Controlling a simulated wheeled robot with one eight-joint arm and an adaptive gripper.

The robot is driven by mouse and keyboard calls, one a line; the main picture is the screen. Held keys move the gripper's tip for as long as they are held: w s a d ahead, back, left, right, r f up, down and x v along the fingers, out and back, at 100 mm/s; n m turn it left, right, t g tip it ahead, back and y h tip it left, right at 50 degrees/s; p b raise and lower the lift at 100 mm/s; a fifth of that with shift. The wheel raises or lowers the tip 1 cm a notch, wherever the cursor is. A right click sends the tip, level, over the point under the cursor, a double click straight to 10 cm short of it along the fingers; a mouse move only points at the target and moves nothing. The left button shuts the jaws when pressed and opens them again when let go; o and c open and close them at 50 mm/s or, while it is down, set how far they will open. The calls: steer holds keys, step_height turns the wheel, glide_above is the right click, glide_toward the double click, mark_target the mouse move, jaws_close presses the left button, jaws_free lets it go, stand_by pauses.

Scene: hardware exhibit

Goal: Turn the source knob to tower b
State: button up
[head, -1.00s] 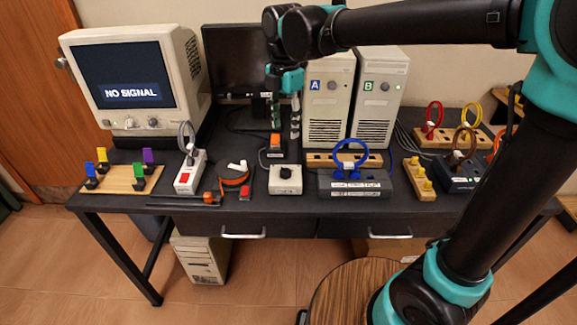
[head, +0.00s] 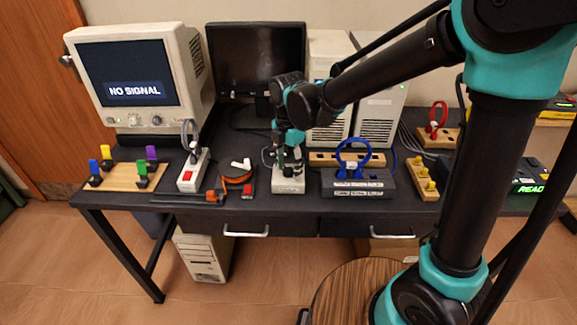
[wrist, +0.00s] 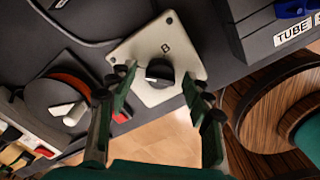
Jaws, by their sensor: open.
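The source knob (wrist: 160,72) is a black round knob with a white mark on a pale square box. In the wrist view its white mark points left, and a letter B is printed on the plate above it. The box (head: 288,187) is at the table's front middle in the head view. My gripper (head: 289,163) points down over it; in the wrist view my open gripper (wrist: 158,82) has one finger on each side of the knob, apart from it. In the head view the knob is hidden. Tower B (head: 378,125) is partly covered by my arm.
The old monitor (head: 133,75) reads NO SIGNAL. A blue ring on a dark box (head: 358,186) stands close right of the knob box. The front table edge is near.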

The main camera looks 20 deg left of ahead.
jaws_close()
stand_by(0.4)
steer(key=shift+m, duration=0.3)
steer(key=m, duration=0.4)
steer(key=shift+m, duration=0.3)
steer(key=m, duration=0.9)
steer(key=shift+m, duration=1.9)
